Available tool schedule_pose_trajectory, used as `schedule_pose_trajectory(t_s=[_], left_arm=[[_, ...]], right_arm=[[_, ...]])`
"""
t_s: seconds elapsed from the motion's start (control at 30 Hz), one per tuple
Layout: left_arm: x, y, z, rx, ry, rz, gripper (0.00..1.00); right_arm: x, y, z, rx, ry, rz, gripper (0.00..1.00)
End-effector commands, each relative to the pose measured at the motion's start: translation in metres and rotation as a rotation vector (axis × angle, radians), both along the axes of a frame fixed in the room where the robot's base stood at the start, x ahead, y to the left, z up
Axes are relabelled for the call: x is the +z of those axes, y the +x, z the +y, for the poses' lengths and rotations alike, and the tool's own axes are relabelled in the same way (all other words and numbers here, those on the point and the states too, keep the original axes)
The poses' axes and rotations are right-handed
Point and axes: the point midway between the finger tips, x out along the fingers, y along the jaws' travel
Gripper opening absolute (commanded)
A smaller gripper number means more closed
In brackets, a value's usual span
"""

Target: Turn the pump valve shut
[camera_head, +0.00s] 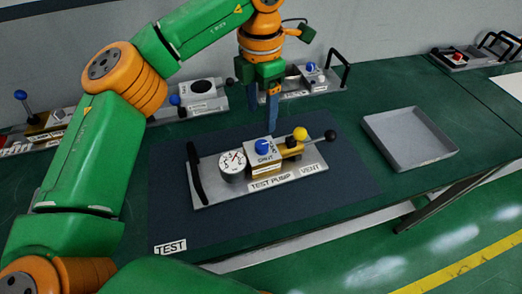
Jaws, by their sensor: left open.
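My right gripper is not in view.
Other units stand along the wall: one with a blue-topped lever (21,96), a grey one (203,98), and one with a black handle (312,80). An empty grey tray (408,138) lies at right. Bare mat surrounds the pump. The table's front edge borders the green floor.

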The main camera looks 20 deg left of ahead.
Motion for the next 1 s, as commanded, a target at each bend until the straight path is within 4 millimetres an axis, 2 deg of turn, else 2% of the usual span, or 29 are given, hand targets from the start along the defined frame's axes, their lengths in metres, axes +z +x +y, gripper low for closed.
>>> schedule_pose_trajectory(t_s=[0.03, 0.17, 0.27, 0.6, 0.87, 0.9, 1.0], left_arm=[[-0.019, 0.0, 0.0, 0.0, 0.0, 0.0, 0.71], [-0.038, 0.0, 0.0, 0.0, 0.0, 0.0, 0.71], [-0.043, 0.0, 0.001, 0.0, 0.001, 0.002, 0.71], [-0.098, 0.0, 0.0, 0.001, 0.001, 0.002, 0.71], [-0.106, 0.0, 0.0, 0.0, 0.0, 0.0, 0.71], [-0.106, 0.0, 0.0, 0.0, 0.0, 0.0, 0.69], [-0.106, 0.0, 0.0, 0.0, 0.0, 0.0, 0.42]], right_arm=[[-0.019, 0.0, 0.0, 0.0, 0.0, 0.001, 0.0], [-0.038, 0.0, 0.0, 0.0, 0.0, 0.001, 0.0], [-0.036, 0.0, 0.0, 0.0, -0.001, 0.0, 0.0], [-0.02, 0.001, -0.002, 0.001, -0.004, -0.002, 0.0], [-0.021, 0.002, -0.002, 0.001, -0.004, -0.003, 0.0], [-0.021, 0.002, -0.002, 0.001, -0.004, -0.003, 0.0], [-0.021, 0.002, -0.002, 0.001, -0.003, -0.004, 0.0]])
